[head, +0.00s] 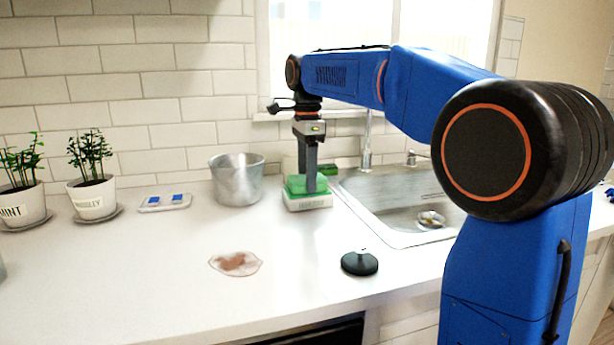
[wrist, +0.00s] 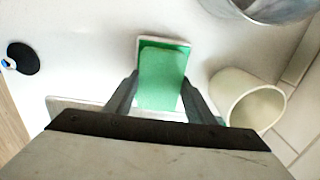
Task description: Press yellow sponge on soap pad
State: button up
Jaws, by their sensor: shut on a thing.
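The sponge (head: 298,184) looks green, not yellow. My gripper (head: 311,188) is shut on it from above, with one finger (wrist: 122,98) on each side in the wrist view. The sponge (wrist: 162,78) lies over the soap pad (wrist: 167,43), a darker green pad in a white tray (head: 308,203) with lettering on its front. The sponge covers most of the pad and appears to rest on it. The contact under the sponge is hidden.
A metal pot (head: 237,180) stands close to the left. A cream cup (wrist: 250,101) is close on the wall side. The sink (head: 395,205) is to the right. A black round object (head: 360,263) and a brownish stain (head: 236,263) are on the front counter. Potted plants (head: 93,192) stand far left.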

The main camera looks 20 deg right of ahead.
dwell(0.4)
jog(key=shift+r, duration=3.5)
jog(key=shift+s, duration=0.1)
